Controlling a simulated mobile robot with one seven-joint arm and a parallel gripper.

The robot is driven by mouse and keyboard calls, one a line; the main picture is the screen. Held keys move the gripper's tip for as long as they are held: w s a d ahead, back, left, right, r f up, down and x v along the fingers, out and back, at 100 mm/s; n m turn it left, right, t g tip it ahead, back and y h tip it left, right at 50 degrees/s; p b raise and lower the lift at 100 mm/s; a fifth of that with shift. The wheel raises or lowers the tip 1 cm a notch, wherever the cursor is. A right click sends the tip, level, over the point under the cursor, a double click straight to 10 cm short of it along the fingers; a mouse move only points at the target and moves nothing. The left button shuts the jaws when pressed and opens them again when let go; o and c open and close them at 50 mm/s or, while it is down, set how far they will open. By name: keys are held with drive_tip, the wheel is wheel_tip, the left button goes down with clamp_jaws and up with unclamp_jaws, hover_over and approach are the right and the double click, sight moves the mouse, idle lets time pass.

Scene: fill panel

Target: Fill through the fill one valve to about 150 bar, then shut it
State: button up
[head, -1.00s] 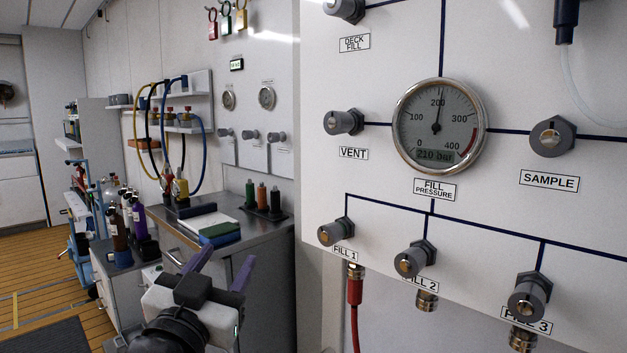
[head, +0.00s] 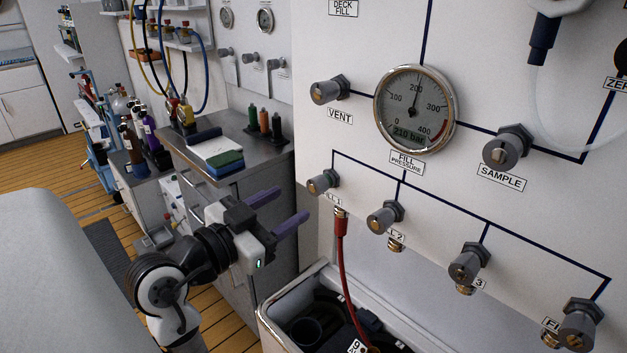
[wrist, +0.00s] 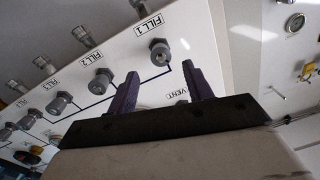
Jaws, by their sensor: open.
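The fill one valve (head: 322,182) is a grey knob on the white panel, low at the left; in the head view its label is partly covered. A red hose (head: 341,245) hangs from the fitting below it. The fill pressure gauge (head: 414,108) reads 210 bar on its display. My gripper (head: 285,209), with purple fingers, is open and empty, left of the panel and apart from the valve. In the wrist view the fill one valve (wrist: 160,52) shows beyond the spread fingers (wrist: 158,84), between them and not touched.
Other knobs sit close by: vent (head: 328,91), fill two (head: 383,218), fill three (head: 466,265) and sample (head: 507,148). An open white bin (head: 268,316) stands under the panel. A steel bench (head: 268,157) with bottles is behind my gripper.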

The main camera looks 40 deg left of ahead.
sight(313, 190)
drive_tip(key=w+p, duration=0.2)
drive_tip(key=w, duration=0.6)
drive_tip(key=shift+d, duration=0.1)
drive_tip(key=shift+c, duration=0.2)
drive_tip(key=c, duration=0.9)
